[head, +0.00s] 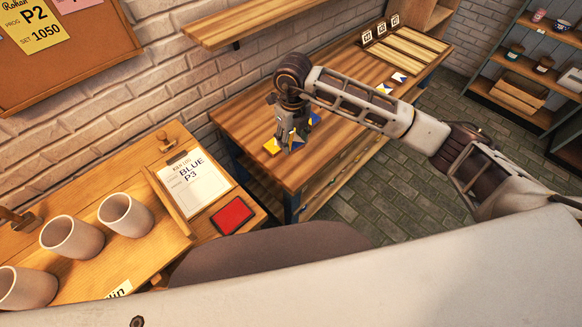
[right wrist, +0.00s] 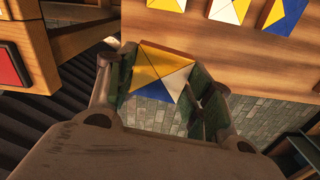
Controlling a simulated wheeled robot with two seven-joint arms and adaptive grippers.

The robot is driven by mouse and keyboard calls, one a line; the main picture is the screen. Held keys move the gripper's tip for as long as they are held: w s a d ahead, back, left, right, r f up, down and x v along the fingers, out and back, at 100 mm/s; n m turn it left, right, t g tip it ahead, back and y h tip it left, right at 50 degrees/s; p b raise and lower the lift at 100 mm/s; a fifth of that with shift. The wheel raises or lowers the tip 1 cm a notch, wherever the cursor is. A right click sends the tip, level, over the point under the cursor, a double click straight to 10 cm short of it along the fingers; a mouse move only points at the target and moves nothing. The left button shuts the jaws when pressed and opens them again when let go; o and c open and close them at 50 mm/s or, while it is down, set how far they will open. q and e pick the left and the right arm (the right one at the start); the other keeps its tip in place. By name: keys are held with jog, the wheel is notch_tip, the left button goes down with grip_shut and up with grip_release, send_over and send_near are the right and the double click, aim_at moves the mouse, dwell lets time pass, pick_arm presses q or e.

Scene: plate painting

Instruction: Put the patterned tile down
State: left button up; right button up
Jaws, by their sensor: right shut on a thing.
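The patterned tile (right wrist: 160,71), with yellow, white and blue triangles, is held between the fingers of my right gripper (right wrist: 160,86) in the right wrist view. It appears near the table's front edge; whether it touches the wood I cannot tell. In the head view my right gripper (head: 291,140) is low over the near end of the wooden table (head: 247,112), partly hiding the tiles there. More patterned tiles lie on the table in the right wrist view: one (right wrist: 167,4), a second (right wrist: 229,9) and a third (right wrist: 284,15). My left gripper is not in view.
Two tiles (head: 399,77) lie farther along the table, near a slatted wooden rack (head: 405,55) with small marked cards. The left bench holds cups (head: 125,215), a clipboard reading BLUE P3 (head: 192,185) and a red pad (head: 232,216). A wall shelf (head: 240,22) hangs above.

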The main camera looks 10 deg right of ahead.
jog(key=shift+s, duration=0.25)
jog(key=shift+d+n, duration=0.15)
jog(key=shift+n, duration=0.45)
jog(key=shift+f, duration=0.1)
notch_tip(320, 180, down, 5)
jog(key=shift+f+p, duration=0.2)
jog(key=shift+p, duration=0.1)
jog(key=shift+f, duration=0.35)
jog(key=shift+f, duration=0.1)
